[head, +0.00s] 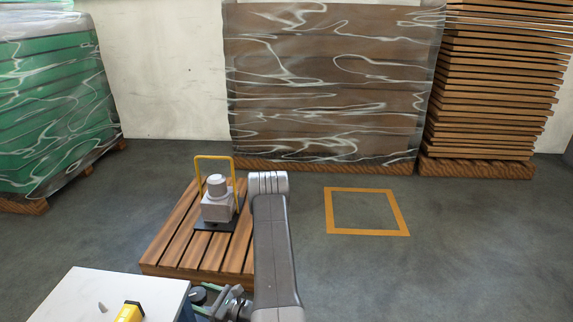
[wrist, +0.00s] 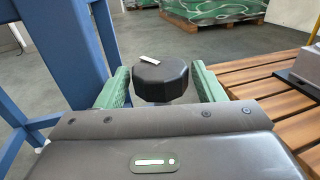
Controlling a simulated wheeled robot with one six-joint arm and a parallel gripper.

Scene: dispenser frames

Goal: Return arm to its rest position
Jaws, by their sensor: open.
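My arm (head: 275,240) reaches forward and bends down near the bottom centre of the head view. My gripper (head: 204,300) is low beside the white-topped table, its green fingers spread apart. In the wrist view, my gripper (wrist: 160,72) shows both green fingers at either side of a black faceted knob (wrist: 160,82) with a white mark on top. A gap shows between the knob and the fingers. The knob (head: 198,295) also shows in the head view near the fingers. What is under the knob is mostly hidden.
The white tabletop (head: 95,297) carries a yellow object (head: 130,312) and a small grey piece. A blue frame (wrist: 80,50) stands close on the left. A low wooden pallet (head: 165,250) bears a grey unit (head: 218,205) and yellow hoop. Floor around the orange square (head: 368,232) is clear.

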